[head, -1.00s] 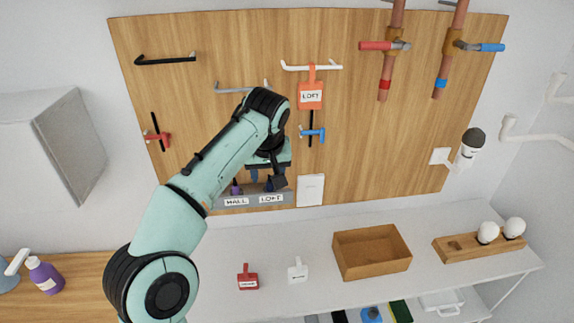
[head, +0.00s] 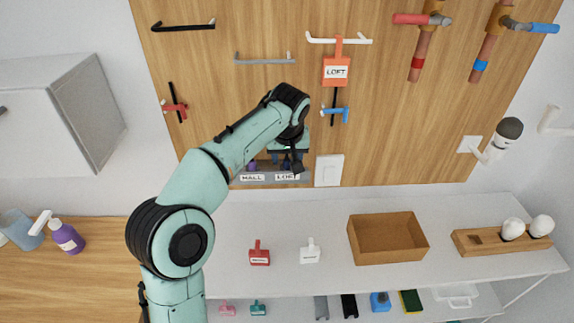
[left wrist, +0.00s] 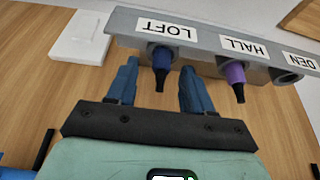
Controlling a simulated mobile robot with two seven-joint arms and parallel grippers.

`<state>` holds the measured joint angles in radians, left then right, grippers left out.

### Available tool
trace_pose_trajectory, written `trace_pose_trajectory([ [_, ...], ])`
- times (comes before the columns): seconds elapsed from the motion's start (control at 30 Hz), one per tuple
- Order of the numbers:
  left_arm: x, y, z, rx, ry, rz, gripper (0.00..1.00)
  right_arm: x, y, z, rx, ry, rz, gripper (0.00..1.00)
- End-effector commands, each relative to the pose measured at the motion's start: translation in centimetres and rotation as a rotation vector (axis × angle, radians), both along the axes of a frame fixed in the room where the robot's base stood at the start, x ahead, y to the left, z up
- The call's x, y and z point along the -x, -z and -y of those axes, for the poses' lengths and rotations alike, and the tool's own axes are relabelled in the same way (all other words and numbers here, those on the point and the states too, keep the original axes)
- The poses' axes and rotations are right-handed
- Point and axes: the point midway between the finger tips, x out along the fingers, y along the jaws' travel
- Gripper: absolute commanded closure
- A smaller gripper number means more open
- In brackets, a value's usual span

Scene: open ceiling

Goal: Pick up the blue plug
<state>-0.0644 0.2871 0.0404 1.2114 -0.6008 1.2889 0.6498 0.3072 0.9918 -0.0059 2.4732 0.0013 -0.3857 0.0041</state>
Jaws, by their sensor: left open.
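The blue plug (left wrist: 161,58) sits in the grey strip (left wrist: 130,22) at the LOFT label in the left wrist view, its dark tip sticking out. My left gripper (left wrist: 159,70) is open, with one blue finger on each side of the blue plug. The fingers look apart from it; the exact depth gap is hard to tell. In the head view my left gripper (head: 288,158) is at the strip's LOFT end and hides the blue plug. A purple plug (left wrist: 235,76) sits at the HALL label. My right gripper is not in view.
An empty DEN socket (left wrist: 290,77) is beside the purple plug. A white wall plate (head: 329,170) is right of the strip. Below, a white counter holds a red tag (head: 260,256), a white tag (head: 310,254) and a wooden box (head: 388,256).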

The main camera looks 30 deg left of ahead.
Motion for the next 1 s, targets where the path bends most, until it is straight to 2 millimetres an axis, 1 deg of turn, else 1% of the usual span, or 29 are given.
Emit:
trace_pose_trajectory([
  [0.1,0.0,0.0,0.0,0.0,0.0,0.0,0.49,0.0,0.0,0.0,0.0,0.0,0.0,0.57],
  [0.17,0.0,0.0,0.0,0.0,0.0,0.0,0.69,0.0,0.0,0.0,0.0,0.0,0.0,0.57],
  [0.2,0.0,0.0,0.0,0.0,0.0,0.0,0.81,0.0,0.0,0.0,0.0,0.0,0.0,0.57],
  [0.27,0.0,0.0,0.0,0.0,0.0,0.0,1.0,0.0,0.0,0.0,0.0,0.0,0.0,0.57],
  [0.57,0.0,0.0,0.0,0.0,0.0,0.0,1.0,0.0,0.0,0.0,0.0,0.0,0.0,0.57],
  [0.73,0.0,-0.5,0.0,0.0,-0.001,0.0,1.0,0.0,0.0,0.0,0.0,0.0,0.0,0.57],
  [0.87,0.0,-1.6,0.0,0.0,-0.001,0.002,1.0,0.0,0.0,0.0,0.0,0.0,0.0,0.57],
  [1.0,-0.1,-3.5,0.0,0.0,-0.001,0.003,1.0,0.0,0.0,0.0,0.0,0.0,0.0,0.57],
])
